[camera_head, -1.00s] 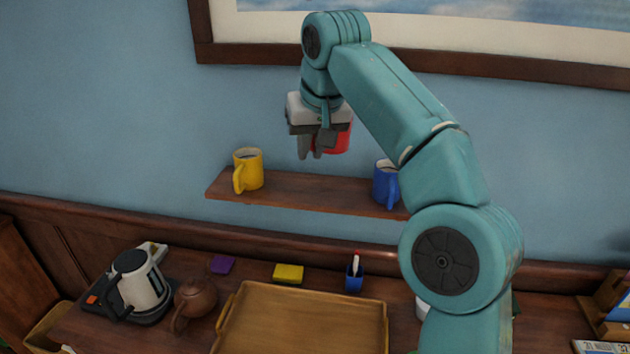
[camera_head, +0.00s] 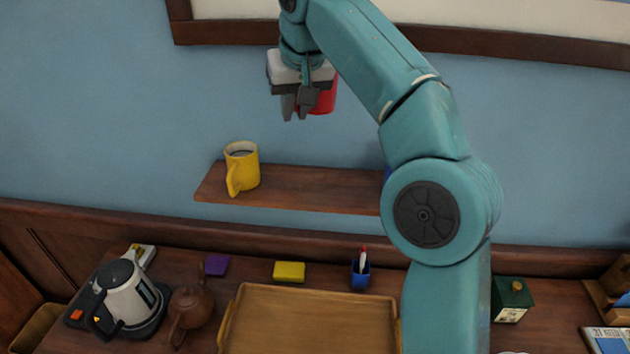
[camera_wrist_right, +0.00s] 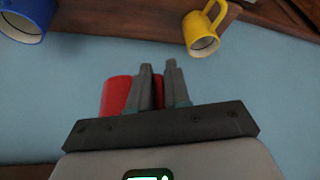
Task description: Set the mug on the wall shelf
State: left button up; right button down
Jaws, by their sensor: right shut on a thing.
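A red mug (camera_head: 327,97) is held by my right gripper (camera_head: 296,112), whose fingers are shut on it. The gripper hangs pointing down above the wall shelf (camera_head: 310,187), with a clear gap between the mug and the board. The red mug also shows in the right wrist view (camera_wrist_right: 116,95), partly hidden behind the fingers. A yellow mug (camera_head: 245,168) stands on the left end of the shelf. A blue mug (camera_head: 387,174) is almost wholly hidden behind my right arm; the right wrist view shows it better (camera_wrist_right: 24,20). My left gripper is not in view.
The shelf between the yellow and blue mugs is bare. Below, a wooden tray (camera_head: 237,308), a kettle (camera_head: 131,295), a brown teapot (camera_head: 191,306), a yellow sponge (camera_head: 289,271) and a blue pen cup (camera_head: 360,276) stand on the counter. A framed picture (camera_head: 200,32) hangs above.

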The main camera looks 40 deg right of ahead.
jog(key=shift+s, duration=0.1)
jog(key=shift+d+f+h+b, duration=0.1)
jog(key=shift+f+h+b, duration=0.1)
jog(key=shift+h+b, duration=0.15)
jog(key=f+b, duration=0.2)
jog(key=f, duration=0.7)
jog(key=f+b, duration=0.2)
jog(key=f, duration=0.7)
jog(key=shift+s+f, duration=0.2)
jog(key=shift+f, duration=0.1)
jog(key=shift+d+f, duration=0.1)
jog(key=shift+f, duration=0.3)
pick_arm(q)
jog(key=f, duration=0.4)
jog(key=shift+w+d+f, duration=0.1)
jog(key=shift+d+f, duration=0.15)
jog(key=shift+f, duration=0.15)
pick_arm(e)
jog(key=shift+s, duration=0.1)
